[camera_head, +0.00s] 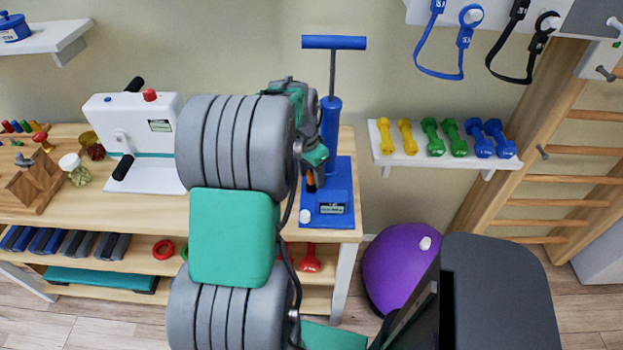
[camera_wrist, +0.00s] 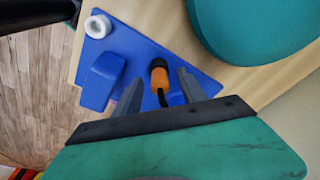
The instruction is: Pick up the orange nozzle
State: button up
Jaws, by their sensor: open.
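The orange nozzle (camera_wrist: 159,79) has a black end and a thin dark hose. It is over the blue base plate (camera_wrist: 135,50) of the pump in the wrist view. In the head view a small part of the nozzle (camera_head: 311,182) shows just below my gripper's green housing, in front of the blue pump (camera_head: 329,125). My gripper (camera_wrist: 158,78) is open, its two grey fingers on either side of the nozzle. I cannot tell whether either finger touches it.
A white ring-shaped piece (camera_wrist: 98,25) sits on the plate's corner. The pump's tall handle (camera_head: 334,43) rises beside my arm. A white crank machine (camera_head: 130,140) stands to the left on the wooden table (camera_head: 110,215). A dumbbell shelf (camera_head: 445,157) is on the right.

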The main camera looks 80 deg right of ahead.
grip_shut()
dwell(0.4)
jog(key=shift+r, duration=0.1)
